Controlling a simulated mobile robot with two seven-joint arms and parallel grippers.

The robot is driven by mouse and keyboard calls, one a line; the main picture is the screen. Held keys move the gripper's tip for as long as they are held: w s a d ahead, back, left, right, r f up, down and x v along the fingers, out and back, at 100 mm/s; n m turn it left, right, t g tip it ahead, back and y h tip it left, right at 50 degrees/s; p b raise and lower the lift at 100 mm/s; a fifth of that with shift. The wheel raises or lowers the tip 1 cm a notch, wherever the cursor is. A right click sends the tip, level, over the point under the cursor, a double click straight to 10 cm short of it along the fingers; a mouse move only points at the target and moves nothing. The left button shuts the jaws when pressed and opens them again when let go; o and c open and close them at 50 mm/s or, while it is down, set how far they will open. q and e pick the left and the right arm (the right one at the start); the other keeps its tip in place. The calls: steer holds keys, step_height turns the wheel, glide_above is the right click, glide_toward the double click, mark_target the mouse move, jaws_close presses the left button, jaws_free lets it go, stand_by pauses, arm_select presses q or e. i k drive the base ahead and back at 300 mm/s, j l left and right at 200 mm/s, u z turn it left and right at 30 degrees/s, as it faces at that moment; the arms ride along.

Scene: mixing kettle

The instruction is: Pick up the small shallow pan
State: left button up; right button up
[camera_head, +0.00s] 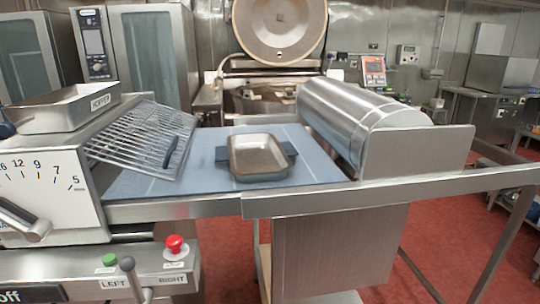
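The small shallow pan (258,172) is rectangular and grey metal with rounded corners and a lighter, brownish inside. It sits upright on a flat blue-grey surface (205,182) near the middle of the view, and looks empty. Dark blue pieces stick out at its left and right sides; I cannot tell if they are part of it or lie under it. Neither of my grippers shows in the head view.
A tilted wire rack (130,140) stands left of the pan, beside a metal tray labelled HOPPER (62,115). A large metal cylinder (335,110) is at the right. A metal rail (215,208) runs along the front. A kettle with raised round lid (280,30) stands behind.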

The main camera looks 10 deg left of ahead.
mark_target(252, 158)
steer(key=i+l, duration=0.1)
steer(key=l, duration=0.3)
steer(key=i+l, duration=0.15)
steer(key=l, duration=0.2)
steer(key=i+l+u, duration=0.1)
steer(key=l, duration=0.3)
steer(key=i+l, duration=0.1)
steer(key=l, duration=0.25)
